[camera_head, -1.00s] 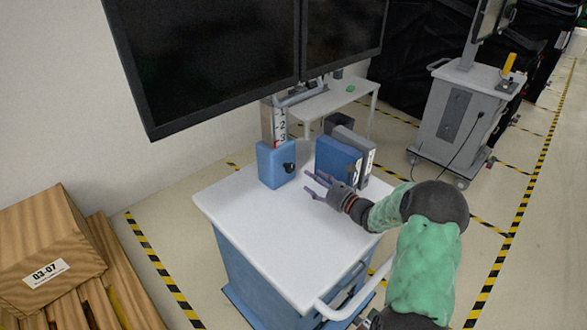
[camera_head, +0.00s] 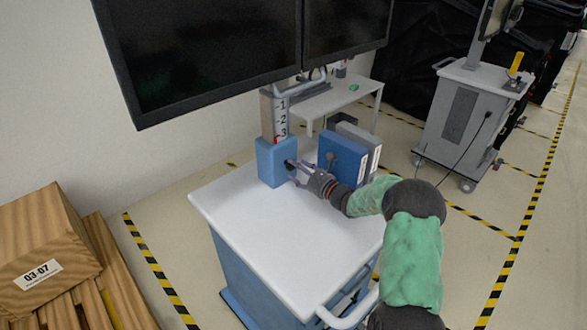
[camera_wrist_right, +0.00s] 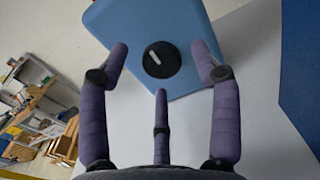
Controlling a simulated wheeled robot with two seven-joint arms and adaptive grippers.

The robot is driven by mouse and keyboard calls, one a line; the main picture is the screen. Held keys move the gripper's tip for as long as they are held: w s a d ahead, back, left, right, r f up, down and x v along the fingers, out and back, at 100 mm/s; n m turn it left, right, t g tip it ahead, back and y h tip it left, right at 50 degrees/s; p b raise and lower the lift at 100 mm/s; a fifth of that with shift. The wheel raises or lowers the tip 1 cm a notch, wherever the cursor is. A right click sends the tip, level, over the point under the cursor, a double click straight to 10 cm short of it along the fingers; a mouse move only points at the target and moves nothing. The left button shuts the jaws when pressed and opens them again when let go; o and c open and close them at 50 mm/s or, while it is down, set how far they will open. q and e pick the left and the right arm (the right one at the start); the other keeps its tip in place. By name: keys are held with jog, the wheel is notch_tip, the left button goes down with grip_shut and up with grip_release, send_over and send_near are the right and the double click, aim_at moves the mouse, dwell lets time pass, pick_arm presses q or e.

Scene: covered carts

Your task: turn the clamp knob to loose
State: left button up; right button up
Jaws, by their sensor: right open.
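The clamp knob is a round black knob (camera_wrist_right: 161,58) with a pale pointer mark, on the face of a blue clamp block (camera_wrist_right: 118,22). In the head view the blue block (camera_head: 271,162) stands at the foot of the monitor post, and the knob is mostly hidden by my gripper. My right gripper (camera_head: 294,169) is at the block's knob side. In the right wrist view its purple fingers (camera_wrist_right: 162,62) are spread on both sides of the knob, with a third finger below it. They hold nothing; whether any finger touches the knob cannot be told. My left gripper is not in view.
The block stands on a white cart top (camera_head: 270,240) with free room at the front. Blue and grey binders (camera_head: 343,158) stand close behind my right gripper. Two dark monitors (camera_head: 200,55) hang above. A numbered scale (camera_head: 281,118) runs up the post. A wooden box (camera_head: 40,250) is at left.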

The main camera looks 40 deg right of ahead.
jog(key=shift+w+a, duration=0.1)
jog(key=shift+w, duration=1.05)
jog(key=c, duration=1.1)
jog(key=shift+r+n+b, duration=0.15)
jog(key=shift+n+b, duration=0.15)
jog(key=shift+b, duration=0.2)
jog(key=shift+c, duration=0.2)
